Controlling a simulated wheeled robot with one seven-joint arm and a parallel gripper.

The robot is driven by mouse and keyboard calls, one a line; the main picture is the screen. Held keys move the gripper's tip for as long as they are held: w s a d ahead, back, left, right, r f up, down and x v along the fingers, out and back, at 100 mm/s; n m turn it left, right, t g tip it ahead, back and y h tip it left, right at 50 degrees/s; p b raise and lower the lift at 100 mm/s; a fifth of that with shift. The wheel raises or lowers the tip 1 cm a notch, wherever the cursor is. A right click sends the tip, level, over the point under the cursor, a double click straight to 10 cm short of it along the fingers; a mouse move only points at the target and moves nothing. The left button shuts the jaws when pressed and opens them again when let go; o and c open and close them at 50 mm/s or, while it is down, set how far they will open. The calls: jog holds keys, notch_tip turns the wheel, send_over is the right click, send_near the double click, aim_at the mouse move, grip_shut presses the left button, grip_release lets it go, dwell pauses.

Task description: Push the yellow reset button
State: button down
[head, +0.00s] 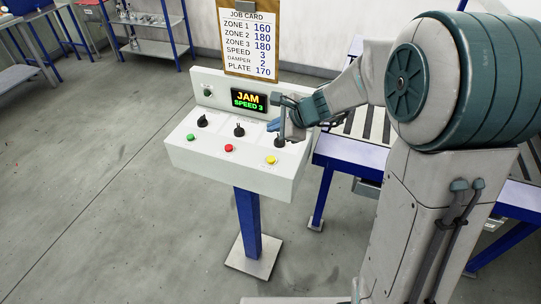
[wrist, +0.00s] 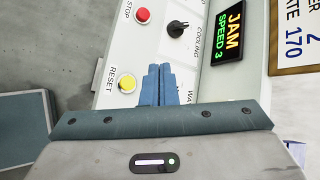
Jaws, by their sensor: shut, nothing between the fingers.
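The yellow reset button (head: 271,160) is at the right end of the front row on the white control panel. In the wrist view the yellow button (wrist: 127,84) sits beside the word RESET, just left of my fingertips. My gripper (head: 276,125) is over the right part of the panel, above and behind the yellow button in the head view. In the wrist view my gripper (wrist: 159,68) has its blue fingers together with nothing between them. The fingertips appear apart from the button. Their exact height over the panel is hard to tell.
A red stop button (head: 229,148) and a green button (head: 191,137) share the front row. Black knobs (head: 239,131) stand behind them. The display (head: 248,100) reads JAM, SPEED 3. A job card (head: 250,42) stands above. A roller conveyor (head: 372,122) is at the right.

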jog(key=shift+f, duration=0.15)
jog(key=b, duration=0.6)
send_over(274, 160)
notch_tip(274, 160, down, 7)
jog(key=shift+r, duration=0.1)
jog(key=shift+f+b, duration=0.8)
jog(key=shift+f, duration=0.1)
dwell(0.9)
jog(key=shift+f+b, duration=0.45)
jog(key=shift+b, duration=0.1)
jog(key=shift+f+b, duration=0.45)
jog(key=shift+b, duration=0.05)
dwell(0.6)
dwell(0.3)
jog(key=shift+r+p, duration=0.7)
jog(key=shift+r, duration=0.2)
jog(key=shift+r, duration=0.15)
